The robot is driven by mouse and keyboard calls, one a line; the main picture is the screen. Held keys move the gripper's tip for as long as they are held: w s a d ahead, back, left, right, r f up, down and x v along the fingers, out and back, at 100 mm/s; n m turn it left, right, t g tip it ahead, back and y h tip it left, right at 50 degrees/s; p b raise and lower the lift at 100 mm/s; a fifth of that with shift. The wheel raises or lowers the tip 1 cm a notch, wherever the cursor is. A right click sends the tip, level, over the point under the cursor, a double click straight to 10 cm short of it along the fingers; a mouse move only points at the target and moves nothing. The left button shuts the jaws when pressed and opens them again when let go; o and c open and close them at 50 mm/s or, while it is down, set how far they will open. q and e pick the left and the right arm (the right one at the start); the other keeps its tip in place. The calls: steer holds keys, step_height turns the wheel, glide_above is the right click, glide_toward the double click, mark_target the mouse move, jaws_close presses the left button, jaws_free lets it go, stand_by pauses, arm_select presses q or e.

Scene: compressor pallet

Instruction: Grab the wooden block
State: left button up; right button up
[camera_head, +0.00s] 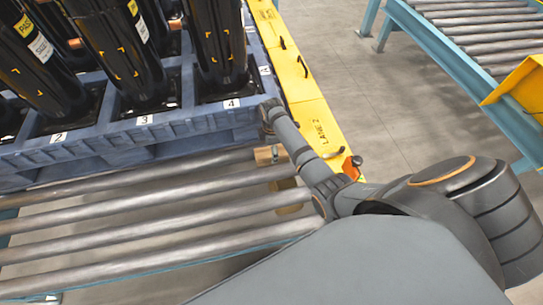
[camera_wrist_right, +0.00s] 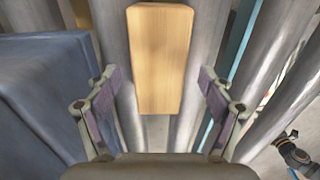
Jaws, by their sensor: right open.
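The wooden block (camera_wrist_right: 162,60) is a pale tan, long box. In the right wrist view it is upright in the picture, ahead of the rollers and centred between the two fingers of my right gripper (camera_wrist_right: 160,92). The fingers are spread wide, with a gap on each side of the block. In the head view a tan wooden piece (camera_head: 266,155) shows at the rollers beside the pallet's edge, partly hidden by my right arm. My right gripper's fingers are not clear there. My left gripper is in neither view.
A blue pallet (camera_head: 190,122) carrying black compressors (camera_head: 120,50) stands on the metal rollers (camera_head: 130,225). A yellow rail (camera_head: 300,90) runs along the conveyor's side, with a small orange-and-black part (camera_head: 352,168) near its end. Another roller conveyor (camera_head: 480,35) is at upper right, beyond open floor.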

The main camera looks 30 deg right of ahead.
step_height(320, 180, down, 3)
steer(key=shift+f, duration=0.1)
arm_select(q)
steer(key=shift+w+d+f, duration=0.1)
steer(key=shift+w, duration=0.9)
arm_select(e)
steer(key=c, duration=1.4)
